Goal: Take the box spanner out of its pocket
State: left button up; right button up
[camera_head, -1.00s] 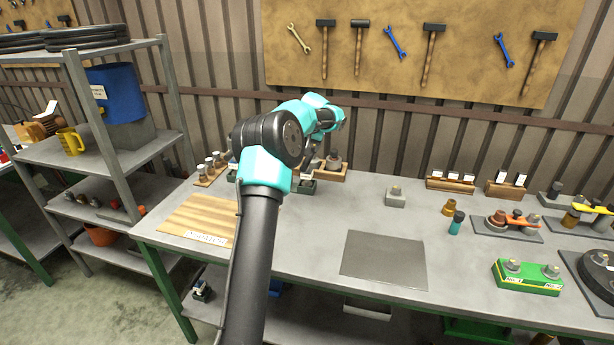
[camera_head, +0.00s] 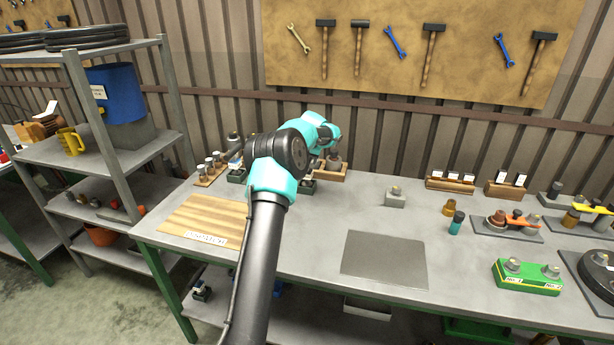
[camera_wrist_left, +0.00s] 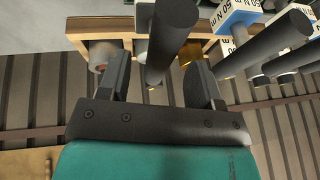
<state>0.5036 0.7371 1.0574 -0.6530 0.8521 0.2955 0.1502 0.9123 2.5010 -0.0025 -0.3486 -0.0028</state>
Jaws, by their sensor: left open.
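A wooden rack (camera_head: 335,172) stands at the back of the bench, partly hidden by my left arm; it also shows in the left wrist view (camera_wrist_left: 112,24). In that view a dark grey cylinder (camera_wrist_left: 171,28) stands out of the rack; it looks like the box spanner, but I cannot be sure. My left gripper (camera_wrist_left: 160,62) is open, with one finger on each side of this cylinder. I cannot tell whether the fingers touch it. In the head view the fingertips are hard to make out near the rack. My right gripper is not in view.
Labelled tools with dark handles (camera_wrist_left: 284,32) stand close beside the right finger in the wrist view. A wooden board (camera_head: 205,218) lies at the bench's left, and a grey mat (camera_head: 385,260) near the front. The bench around a small grey block (camera_head: 395,197) is clear.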

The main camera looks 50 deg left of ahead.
pick_arm(q)
jog(key=shift+x, duration=1.55)
jog(key=shift+r, duration=0.1)
grip_shut()
